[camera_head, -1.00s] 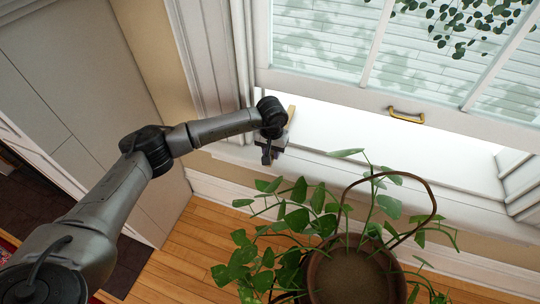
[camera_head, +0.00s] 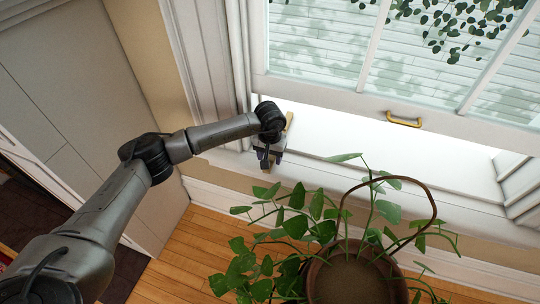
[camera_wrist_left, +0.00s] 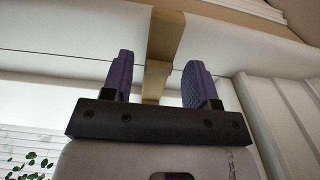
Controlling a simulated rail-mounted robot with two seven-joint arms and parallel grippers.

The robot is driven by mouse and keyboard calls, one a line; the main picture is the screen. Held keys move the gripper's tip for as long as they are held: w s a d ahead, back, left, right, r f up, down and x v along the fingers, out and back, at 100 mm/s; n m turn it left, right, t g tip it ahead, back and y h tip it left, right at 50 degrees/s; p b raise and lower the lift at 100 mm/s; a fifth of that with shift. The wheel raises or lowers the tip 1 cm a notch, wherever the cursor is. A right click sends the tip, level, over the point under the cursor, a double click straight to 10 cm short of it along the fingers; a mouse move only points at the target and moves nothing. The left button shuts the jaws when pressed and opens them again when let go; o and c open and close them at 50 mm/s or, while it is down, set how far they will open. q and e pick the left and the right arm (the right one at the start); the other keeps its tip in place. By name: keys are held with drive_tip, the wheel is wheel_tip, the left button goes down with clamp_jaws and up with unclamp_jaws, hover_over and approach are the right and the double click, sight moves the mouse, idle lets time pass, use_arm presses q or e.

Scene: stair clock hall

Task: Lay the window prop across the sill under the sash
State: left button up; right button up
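The window prop, a tan wooden bar, shows as a small piece (camera_head: 289,121) beside my left wrist at the left end of the window opening. In the left wrist view the bar (camera_wrist_left: 165,38) runs between and beyond my purple fingers, with a gap on each side. My left gripper (camera_head: 270,160) is open around it; it also shows in the left wrist view (camera_wrist_left: 160,82). The white sash (camera_head: 340,95) with a brass handle (camera_head: 404,119) is raised above the white sill (camera_head: 400,165). My wrist hides much of the prop. My right gripper is not in view.
A potted plant (camera_head: 350,275) with a hooped brown stem stands in front of the window, its leaves reaching near the sill and my gripper. White window trim (camera_head: 205,65) rises just left of the gripper. The sill to the right is clear.

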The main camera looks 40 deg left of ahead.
use_arm(q)
drive_tip(key=shift+r, duration=0.25)
wheel_tip(320, 180, up, 13)
drive_tip(key=p, duration=0.6)
drive_tip(key=shift+r+p, duration=0.15)
drive_tip(key=shift+p, duration=0.2)
